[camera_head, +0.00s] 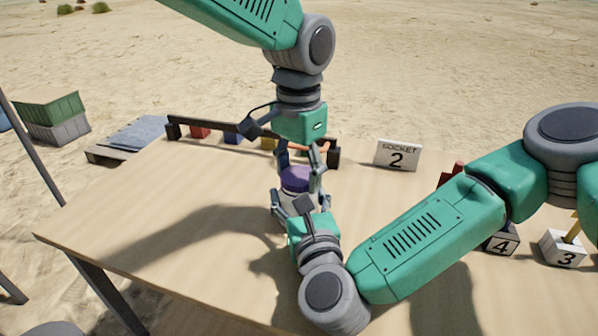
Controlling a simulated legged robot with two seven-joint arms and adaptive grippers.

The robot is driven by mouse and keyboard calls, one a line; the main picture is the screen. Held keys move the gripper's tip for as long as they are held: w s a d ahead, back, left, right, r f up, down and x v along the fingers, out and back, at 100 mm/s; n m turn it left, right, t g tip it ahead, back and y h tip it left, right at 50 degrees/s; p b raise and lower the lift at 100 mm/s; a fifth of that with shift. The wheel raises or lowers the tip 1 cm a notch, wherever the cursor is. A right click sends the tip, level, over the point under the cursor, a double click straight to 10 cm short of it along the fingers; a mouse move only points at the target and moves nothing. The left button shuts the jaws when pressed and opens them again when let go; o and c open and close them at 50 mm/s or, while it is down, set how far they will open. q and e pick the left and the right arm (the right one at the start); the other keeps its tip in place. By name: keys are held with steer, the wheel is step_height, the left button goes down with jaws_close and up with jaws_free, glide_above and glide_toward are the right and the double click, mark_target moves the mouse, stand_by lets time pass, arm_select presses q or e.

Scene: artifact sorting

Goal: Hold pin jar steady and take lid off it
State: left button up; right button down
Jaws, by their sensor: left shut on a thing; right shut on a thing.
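The pin jar stands on the wooden table, mostly hidden between my two grippers. Its purple lid (295,179) shows between the fingers. My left gripper (301,168) points down from above with its fingers around the lid. My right gripper (298,201) reaches in low from the front, its fingers on either side of the jar body. Both grippers are shut on their parts. Whether the lid is still seated on the jar cannot be seen, because the fingers cover the join.
A dark rack (205,128) with coloured blocks runs behind the grippers. A "socket 2" sign (397,155) stands at back right. The table's left side (130,215) is clear.

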mark_target(298, 175)
arm_select(q)
steer(key=shift+d+r, duration=0.1)
arm_select(e)
steer(key=shift+f, duration=0.1)
arm_select(q)
steer(key=shift+r, duration=1)
steer(key=shift+r, duration=2)
arm_select(e)
steer(key=shift+c, duration=2)
jaws_free()
